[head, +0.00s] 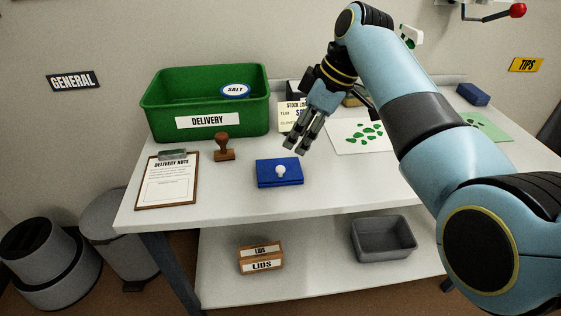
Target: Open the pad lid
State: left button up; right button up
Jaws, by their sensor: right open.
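The pad (264,180) is a flat blue box near the front of the white table, left of its middle. Its blue lid lies on it, with a round white knob (280,171) on top; it looks shut. My right gripper (302,147) is open and empty. It points down, above and a little to the right of the pad, apart from the knob. My left gripper is not in view.
A wooden stamp (224,149) stands left of the pad. A clipboard (167,182) lies at the left, and a green delivery bin (206,104) stands behind. A white sheet with green shapes (349,139) lies to the right. The table front around the pad is clear.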

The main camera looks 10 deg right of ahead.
aim_at(280, 168)
jog(key=b+x, duration=0.1)
jog(key=x, duration=0.8)
jog(key=shift+s+f, duration=0.1)
grip_shut()
